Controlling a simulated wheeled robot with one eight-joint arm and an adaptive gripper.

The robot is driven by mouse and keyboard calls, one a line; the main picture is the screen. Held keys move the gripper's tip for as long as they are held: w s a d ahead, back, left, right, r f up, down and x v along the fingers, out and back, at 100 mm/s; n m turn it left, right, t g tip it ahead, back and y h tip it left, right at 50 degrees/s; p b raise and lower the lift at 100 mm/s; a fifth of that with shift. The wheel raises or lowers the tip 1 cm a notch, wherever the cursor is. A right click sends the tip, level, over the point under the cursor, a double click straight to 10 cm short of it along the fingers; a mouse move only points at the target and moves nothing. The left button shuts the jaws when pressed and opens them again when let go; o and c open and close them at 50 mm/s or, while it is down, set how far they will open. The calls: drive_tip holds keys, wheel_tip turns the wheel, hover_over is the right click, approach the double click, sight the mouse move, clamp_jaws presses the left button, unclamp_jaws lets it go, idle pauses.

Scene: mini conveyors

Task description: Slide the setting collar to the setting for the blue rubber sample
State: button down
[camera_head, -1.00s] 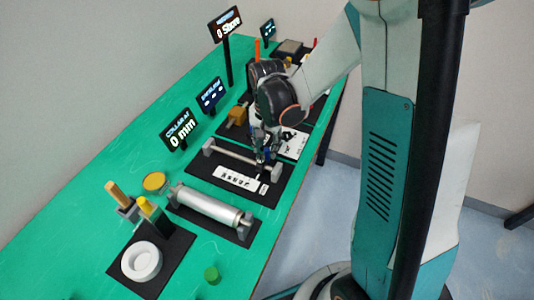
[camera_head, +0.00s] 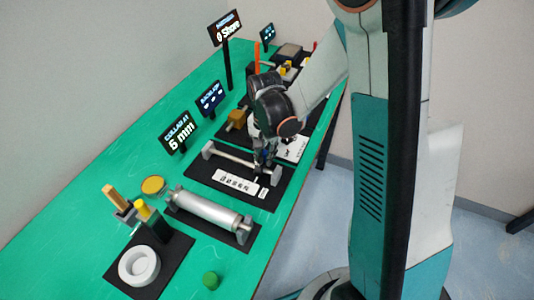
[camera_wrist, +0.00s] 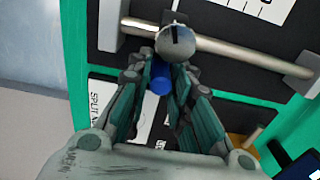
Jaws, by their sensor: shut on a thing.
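The grey round setting collar (camera_wrist: 172,42), with a dark slit, sits on a metal rod (camera_wrist: 235,50) near one end post in the wrist view. My gripper (camera_wrist: 164,58) is shut on the collar. In the head view my gripper (camera_head: 262,166) is at the right part of the rod (camera_head: 232,158) and hides the collar. The display (camera_head: 177,132) reads "COLLAR AT 6 mm". A white marked strip (camera_head: 237,183) lies in front of the rod. A blue cylinder (camera_wrist: 160,78) shows between my fingers; I cannot tell whether it is the rubber sample.
End posts (camera_head: 208,148) hold the rod above a black mat (camera_head: 205,172). A silver roller (camera_head: 208,208) lies nearer. Other stations crowd the far end.

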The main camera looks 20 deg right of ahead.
drive_tip(key=w+a, duration=0.5)
drive_tip(key=shift+w+a, duration=0.2)
drive_tip(key=c, duration=1.5)
unclamp_jaws()
drive_tip(key=shift+c, duration=0.2)
drive_tip(key=shift+r, duration=0.1)
wheel_tip(320, 180, up, 12)
